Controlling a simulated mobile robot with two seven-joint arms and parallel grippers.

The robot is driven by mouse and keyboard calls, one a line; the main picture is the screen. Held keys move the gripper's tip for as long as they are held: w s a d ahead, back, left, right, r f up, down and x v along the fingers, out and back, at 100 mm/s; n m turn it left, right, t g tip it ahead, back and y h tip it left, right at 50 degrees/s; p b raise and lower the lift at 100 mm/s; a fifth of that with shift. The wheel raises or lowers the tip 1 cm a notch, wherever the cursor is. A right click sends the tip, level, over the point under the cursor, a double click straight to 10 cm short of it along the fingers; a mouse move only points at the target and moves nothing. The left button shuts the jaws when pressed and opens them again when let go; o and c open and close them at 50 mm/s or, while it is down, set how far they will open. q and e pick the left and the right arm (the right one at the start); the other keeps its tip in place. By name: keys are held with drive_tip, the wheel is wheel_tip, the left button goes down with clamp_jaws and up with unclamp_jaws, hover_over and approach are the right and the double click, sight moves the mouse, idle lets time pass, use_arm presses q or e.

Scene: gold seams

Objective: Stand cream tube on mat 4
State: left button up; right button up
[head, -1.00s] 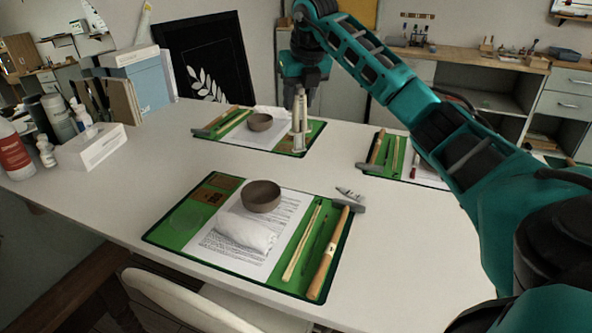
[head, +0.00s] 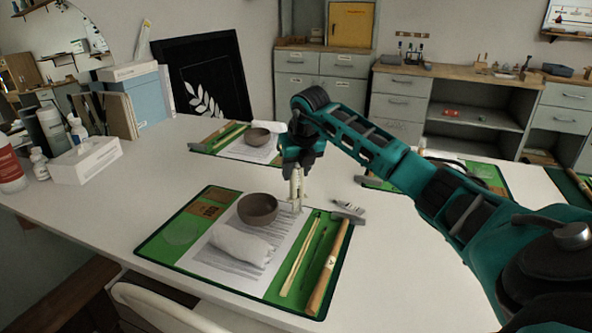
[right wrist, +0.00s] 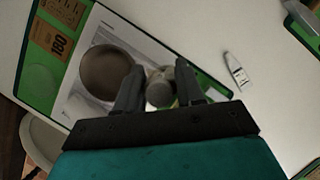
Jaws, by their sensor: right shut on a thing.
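My right gripper (head: 299,166) is shut on an upright, cream-coloured tube (head: 296,187), at the back edge of the near green mat (head: 160,252), just right of its brown bowl (head: 258,209). I cannot tell whether the tube's foot touches the mat. In the right wrist view, the tube's grey round end (right wrist: 160,90) sits between the fingertips, beside the bowl (right wrist: 112,72). No mat number is readable, so I cannot tell which is mat 4. My left gripper is not in view.
The near mat holds paper, a rolled white cloth (head: 242,246), thin sticks and a wooden-handled hammer (head: 330,262). A small white tube (head: 345,206) lies beside it. Other mats lie at the back left (head: 205,145) and right (head: 374,183). Bottles and boxes crowd the table's left end.

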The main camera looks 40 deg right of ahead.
drive_tip(key=shift+r, duration=0.1)
drive_tip(key=shift+s+f, duration=0.1)
drive_tip(key=shift+f, duration=0.5)
drive_tip(key=o, duration=0.9)
drive_tip(key=shift+f, duration=0.15)
drive_tip(key=shift+o, duration=1)
drive_tip(key=shift+r, duration=0.35)
drive_tip(key=p+v, duration=0.1)
drive_tip(key=v, duration=1.1)
drive_tip(key=shift+r+p, duration=0.4)
drive_tip(key=shift+r, duration=0.05)
